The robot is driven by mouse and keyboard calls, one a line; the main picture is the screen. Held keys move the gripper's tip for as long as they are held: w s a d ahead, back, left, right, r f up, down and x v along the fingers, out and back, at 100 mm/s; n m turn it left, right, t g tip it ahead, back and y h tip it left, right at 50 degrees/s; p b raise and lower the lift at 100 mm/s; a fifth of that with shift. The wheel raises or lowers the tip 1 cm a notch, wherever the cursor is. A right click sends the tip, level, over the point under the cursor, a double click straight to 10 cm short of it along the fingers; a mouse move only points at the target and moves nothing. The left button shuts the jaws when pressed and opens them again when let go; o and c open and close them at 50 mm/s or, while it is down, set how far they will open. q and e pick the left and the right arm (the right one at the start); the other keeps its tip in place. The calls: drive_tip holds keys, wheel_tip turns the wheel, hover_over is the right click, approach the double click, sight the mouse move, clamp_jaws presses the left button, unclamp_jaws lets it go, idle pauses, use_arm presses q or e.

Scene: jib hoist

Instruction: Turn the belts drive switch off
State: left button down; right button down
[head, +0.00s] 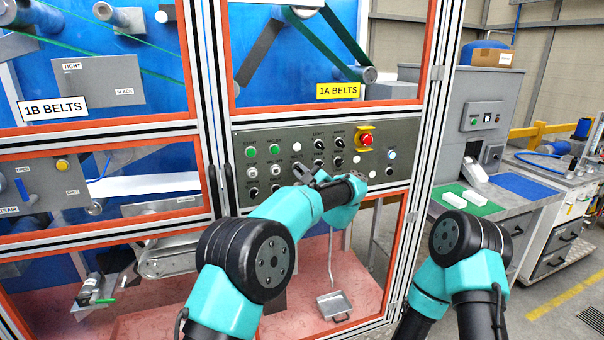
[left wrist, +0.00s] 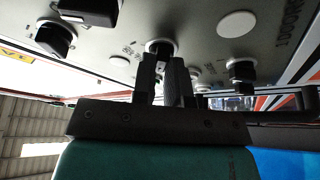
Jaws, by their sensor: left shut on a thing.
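The grey control panel (head: 375,178) on the machine front carries several black rotary switches, white and green buttons and a red stop button on yellow. My left gripper (head: 305,172) is at the panel's middle and covers part of it. In the left wrist view, the gripper (left wrist: 166,64) is shut on a black switch knob (left wrist: 160,46) that stands out from the panel. The fingers hide most of this knob, and its label and pointer direction cannot be read. My right gripper is out of sight.
Another black knob (left wrist: 241,70) is close beside the fingers, and one more (left wrist: 55,38) is farther left. The red emergency stop (head: 366,139) is up and right of the gripper. Orange-framed clear guards (head: 430,50) surround the panel.

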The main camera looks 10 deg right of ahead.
use_arm(q)
drive_tip(key=shift+w+a+r, duration=0.1)
drive_tip(key=shift+a+r, duration=0.15)
drive_tip(key=shift+r, duration=0.1)
drive_tip(key=c, duration=1.3)
unclamp_jaws()
drive_tip(key=shift+o, duration=0.8)
drive_tip(key=shift+a+f, duration=0.1)
drive_tip(key=shift+f, duration=0.1)
drive_tip(key=shift+s+d+f, duration=0.2)
drive_tip(key=shift+s+d, duration=0.15)
drive_tip(key=shift+d, duration=0.1)
drive_tip(key=v, duration=1.6)
drive_tip(key=shift+s+f, duration=0.1)
drive_tip(key=shift+f, duration=0.05)
